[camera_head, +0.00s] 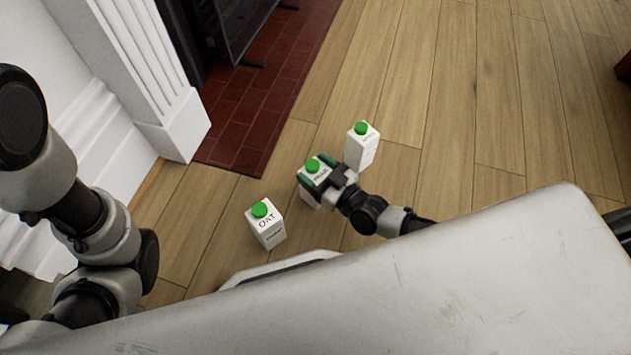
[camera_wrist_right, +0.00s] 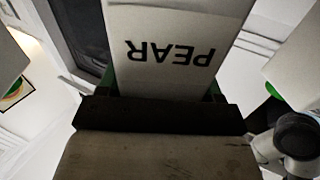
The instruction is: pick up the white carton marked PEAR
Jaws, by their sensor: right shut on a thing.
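The white PEAR carton (camera_head: 310,191) with a green cap stands between two other cartons in the head view. My right gripper (camera_head: 318,173) is shut on it near its top, with a finger on either side. In the right wrist view the carton's white face with the word PEAR (camera_wrist_right: 172,52) fills the top middle, upside down, held by the right gripper (camera_wrist_right: 160,112). Whether the carton's base touches the floor is hidden. My left arm shows at the left of the head view, but its gripper is not in view.
A white carton marked OAT (camera_head: 268,233) stands on the wood floor to the lower left. Another green-capped white carton (camera_head: 362,150) stands to the upper right. A red tiled hearth (camera_head: 255,110) and white fireplace column (camera_head: 150,75) lie beyond.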

